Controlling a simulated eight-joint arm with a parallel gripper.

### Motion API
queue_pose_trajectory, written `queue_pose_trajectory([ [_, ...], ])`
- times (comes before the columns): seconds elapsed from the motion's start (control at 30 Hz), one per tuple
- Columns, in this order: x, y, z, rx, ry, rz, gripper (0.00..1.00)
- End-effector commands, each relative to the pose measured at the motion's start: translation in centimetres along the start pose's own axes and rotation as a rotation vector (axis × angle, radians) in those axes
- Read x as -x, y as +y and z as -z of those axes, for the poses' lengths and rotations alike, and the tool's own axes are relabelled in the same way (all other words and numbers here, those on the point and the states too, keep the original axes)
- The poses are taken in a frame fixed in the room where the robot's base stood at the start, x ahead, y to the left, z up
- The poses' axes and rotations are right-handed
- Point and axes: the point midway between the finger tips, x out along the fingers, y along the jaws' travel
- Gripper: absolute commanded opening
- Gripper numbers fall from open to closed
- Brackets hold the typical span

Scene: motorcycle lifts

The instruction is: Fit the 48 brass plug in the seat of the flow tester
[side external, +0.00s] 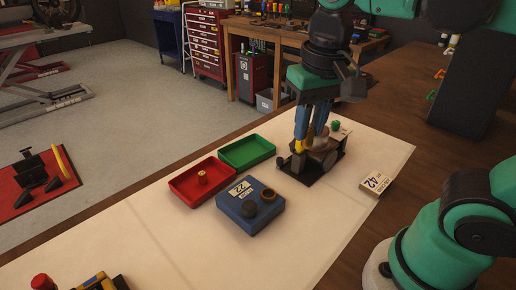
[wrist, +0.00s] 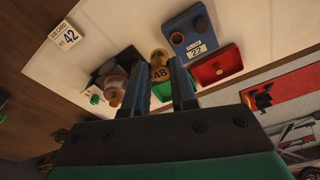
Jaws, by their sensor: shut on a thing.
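A red tray (side external: 181,189) holds another small brass piece (side external: 202,177). A green tray (side external: 246,152) looks empty. A blue block (side external: 246,222) marked 22 carries a dark round piece and a brown ring. A card marked 42 (side external: 375,183) lies right of the tester. The front mat is mostly clear.

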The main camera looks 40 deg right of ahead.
Motion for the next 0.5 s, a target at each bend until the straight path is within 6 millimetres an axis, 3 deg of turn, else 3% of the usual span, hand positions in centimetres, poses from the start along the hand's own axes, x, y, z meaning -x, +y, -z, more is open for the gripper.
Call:
queue_pose_trajectory([
  [0.2,-4.3,-1.8,3.0,0.03,0.0,0.004,0.0],
  [0.5,-9.5,-2.9,4.7,0.063,0.0,0.008,0.0],
])
